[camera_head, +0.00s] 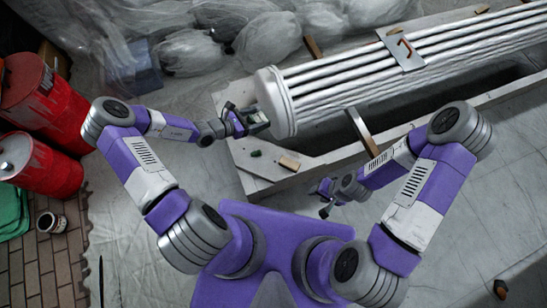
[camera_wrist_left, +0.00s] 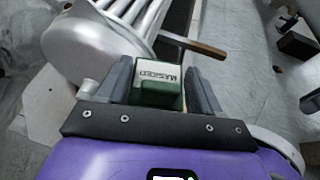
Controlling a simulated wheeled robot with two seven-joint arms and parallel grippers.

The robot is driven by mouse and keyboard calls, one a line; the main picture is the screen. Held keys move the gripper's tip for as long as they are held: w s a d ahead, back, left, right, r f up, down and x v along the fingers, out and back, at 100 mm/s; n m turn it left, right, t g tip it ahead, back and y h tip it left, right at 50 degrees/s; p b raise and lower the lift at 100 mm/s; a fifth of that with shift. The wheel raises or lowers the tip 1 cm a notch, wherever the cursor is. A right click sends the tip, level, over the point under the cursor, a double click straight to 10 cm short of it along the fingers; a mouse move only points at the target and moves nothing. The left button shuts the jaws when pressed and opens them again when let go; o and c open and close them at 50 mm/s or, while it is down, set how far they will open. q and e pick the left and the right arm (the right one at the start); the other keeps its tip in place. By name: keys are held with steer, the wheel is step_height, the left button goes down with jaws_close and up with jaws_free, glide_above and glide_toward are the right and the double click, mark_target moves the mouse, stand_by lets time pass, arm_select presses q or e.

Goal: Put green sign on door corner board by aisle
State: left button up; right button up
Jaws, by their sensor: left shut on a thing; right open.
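My left gripper (camera_head: 254,121) is shut on a small dark green block with a pale lettered face, which I take as the green sign (camera_wrist_left: 157,80). In the left wrist view the sign sits between the two fingers (camera_wrist_left: 158,88). In the head view it is small and partly hidden by the fingers, beside the rounded end cap of a bundle of pale pipes (camera_head: 273,103). A pale board (camera_head: 252,183) lies below the pipes' end; I cannot tell whether it is the door corner board. My right gripper (camera_head: 326,198) is open and empty, right of that board.
A small dark green piece (camera_head: 256,153) and a tan block (camera_head: 289,163) lie on the pale board. A wooden bar (camera_head: 363,131) juts from under the pipes. Red drums (camera_head: 41,168) stand at left. Plastic-wrapped bundles (camera_head: 190,52) lie behind. Sheeted floor at lower right is mostly clear.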

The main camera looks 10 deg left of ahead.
arm_select(q)
step_height(320, 180, down, 12)
steer(key=w+d+r+n+t+y, duration=0.1)
steer(key=d+n, duration=0.1)
steer(key=t+y+b, duration=0.1)
steer(key=b, duration=0.3)
glide_above(269, 159)
step_height(269, 159, down, 16)
steer(key=shift+a+f+b, duration=0.1)
steer(key=shift+f+b, duration=1.1)
steer(key=shift+f, duration=0.65)
steer(key=shift+f+n, duration=0.2)
steer(key=shift+n, duration=0.1)
steer(key=o, duration=0.7)
steer(key=shift+o, duration=0.6)
